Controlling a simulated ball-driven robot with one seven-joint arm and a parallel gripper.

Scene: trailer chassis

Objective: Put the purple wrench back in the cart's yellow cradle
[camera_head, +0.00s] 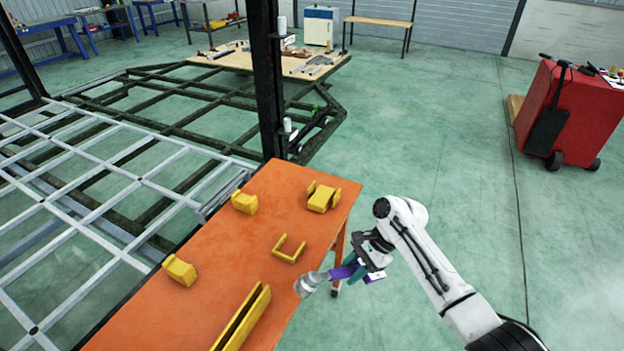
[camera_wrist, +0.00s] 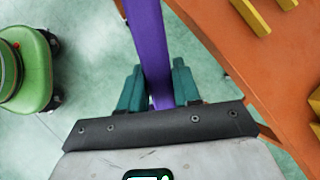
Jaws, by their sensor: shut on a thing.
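The purple wrench (camera_head: 343,271) is held in my gripper (camera_head: 359,271), its silver head (camera_head: 308,285) pointing left over the right edge of the orange cart (camera_head: 240,265). In the wrist view the purple handle (camera_wrist: 149,45) runs up between the teal fingers of my gripper (camera_wrist: 158,88), which are shut on it. The wrench is apart from the yellow holders. The cart top bears a U-shaped yellow holder (camera_head: 289,250), a long yellow channel (camera_head: 243,320) and yellow blocks (camera_head: 321,197), (camera_head: 245,202), (camera_head: 180,270). I cannot tell which is the wrench's cradle.
A dark post (camera_head: 266,90) stands behind the cart, and a grey trailer frame (camera_head: 90,200) lies to its left. A red tool cabinet (camera_head: 575,115) stands at the far right. The green floor (camera_head: 440,130) between cart and cabinet is clear.

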